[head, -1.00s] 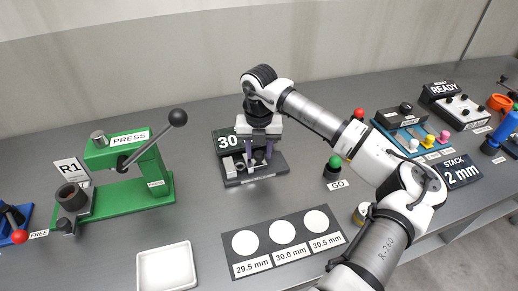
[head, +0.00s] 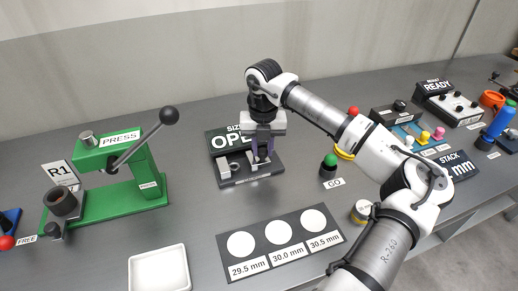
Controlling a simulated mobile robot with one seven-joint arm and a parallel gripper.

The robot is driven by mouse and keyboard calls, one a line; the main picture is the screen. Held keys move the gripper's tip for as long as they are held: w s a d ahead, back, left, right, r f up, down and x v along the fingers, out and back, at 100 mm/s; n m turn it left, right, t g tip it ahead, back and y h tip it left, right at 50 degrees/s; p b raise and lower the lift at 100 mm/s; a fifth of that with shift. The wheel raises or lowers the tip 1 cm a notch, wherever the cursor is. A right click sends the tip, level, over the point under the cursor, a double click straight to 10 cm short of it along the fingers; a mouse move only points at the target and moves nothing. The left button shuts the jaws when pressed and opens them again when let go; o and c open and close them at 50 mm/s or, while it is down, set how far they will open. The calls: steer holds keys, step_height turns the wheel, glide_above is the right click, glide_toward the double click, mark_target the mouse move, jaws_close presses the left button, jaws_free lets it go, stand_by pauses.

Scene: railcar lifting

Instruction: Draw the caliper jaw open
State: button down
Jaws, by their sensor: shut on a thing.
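The caliper (head: 224,169) is a dark base with grey jaw blocks, standing at the middle back of the bench. A dark sign behind it, headed "SIZE", shows "OPE" (head: 234,142), with its right end hidden by my gripper. My gripper (head: 262,158) points down over the right part of the caliper. Its purple fingers are shut on the caliper's sliding jaw, of which only a little dark part shows between them. A gap shows between the left grey block and my fingers.
The green press (head: 122,192) with its black-knobbed lever stands at left. A white tray (head: 160,270) and a mat with 29.5, 30.0 and 30.5 mm circles (head: 258,254) lie in front. The green GO button (head: 330,161) is right of the caliper, near my arm.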

mark_target(264, 151)
steer(key=c, duration=1.1)
jaws_free()
steer(key=shift+w+d, duration=0.1)
steer(key=shift+d, duration=0.2)
steer(key=shift+c, duration=0.2)
steer(key=shift+a+r, duration=0.1)
step_height(264, 151, up, 14)
steer(key=b, duration=0.3)
steer(key=shift+f, duration=0.2)
